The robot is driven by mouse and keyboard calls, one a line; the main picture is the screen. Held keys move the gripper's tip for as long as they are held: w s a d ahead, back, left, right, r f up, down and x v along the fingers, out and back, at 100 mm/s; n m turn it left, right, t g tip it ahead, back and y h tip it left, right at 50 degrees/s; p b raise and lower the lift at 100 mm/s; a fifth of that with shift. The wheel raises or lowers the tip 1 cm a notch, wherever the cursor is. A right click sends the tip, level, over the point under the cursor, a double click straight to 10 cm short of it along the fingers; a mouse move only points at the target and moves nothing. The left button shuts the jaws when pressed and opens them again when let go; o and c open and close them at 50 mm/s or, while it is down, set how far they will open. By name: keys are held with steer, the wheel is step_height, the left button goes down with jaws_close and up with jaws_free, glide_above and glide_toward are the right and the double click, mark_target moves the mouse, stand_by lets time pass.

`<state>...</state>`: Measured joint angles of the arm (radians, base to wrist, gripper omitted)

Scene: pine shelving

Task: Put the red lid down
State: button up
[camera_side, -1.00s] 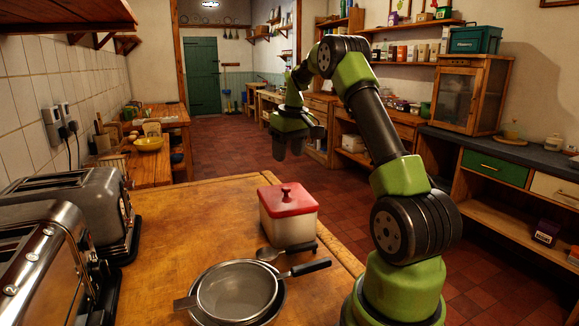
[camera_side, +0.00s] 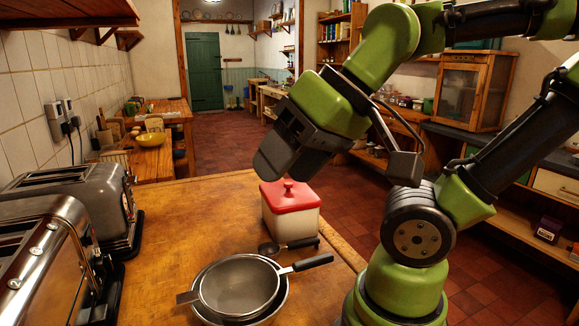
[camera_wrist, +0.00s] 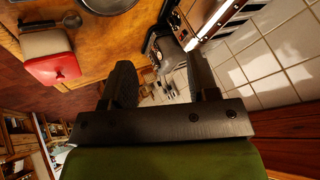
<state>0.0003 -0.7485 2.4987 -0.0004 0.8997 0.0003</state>
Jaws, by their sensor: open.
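The red lid (camera_side: 289,194) sits on a square cream container (camera_side: 291,222) on the wooden worktop. The lid has a small round red knob. In the wrist view the lid (camera_wrist: 50,69) shows at the upper left, on top of the pale container (camera_wrist: 46,44). My gripper (camera_side: 268,168) is above the worktop, up and slightly left of the lid, and apart from it. In the wrist view my gripper (camera_wrist: 160,82) shows its two fingers spread, with nothing held between them.
A sieve (camera_side: 240,285) rests in a metal bowl at the front, with a black-handled spoon (camera_side: 290,245) between it and the container. Two metal toasters (camera_side: 75,205) stand at the left by the tiled wall. The worktop (camera_side: 190,215) left of the container is clear.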

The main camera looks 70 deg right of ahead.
stand_by(0.4)
steer(key=w+d+f+m+g+h, duration=0.3)
steer(key=w+d+m+g+h, duration=0.5)
steer(key=w+d, duration=0.5)
steer(key=m+g+h, duration=0.5)
steer(key=m+h, duration=0.1)
steer(key=m, duration=0.5)
glide_toward(288, 183)
steer(key=x, duration=0.3)
steer(key=shift+w+d+f, duration=0.15)
steer(key=shift+w+d, duration=0.1)
steer(key=shift+w, duration=0.05)
steer(key=shift+s+x, duration=0.15)
steer(key=shift+x, duration=1.15)
steer(key=shift+s+x, duration=0.2)
steer(key=shift+x, duration=1.15)
steer(key=shift+a, duration=0.15)
jaws_close()
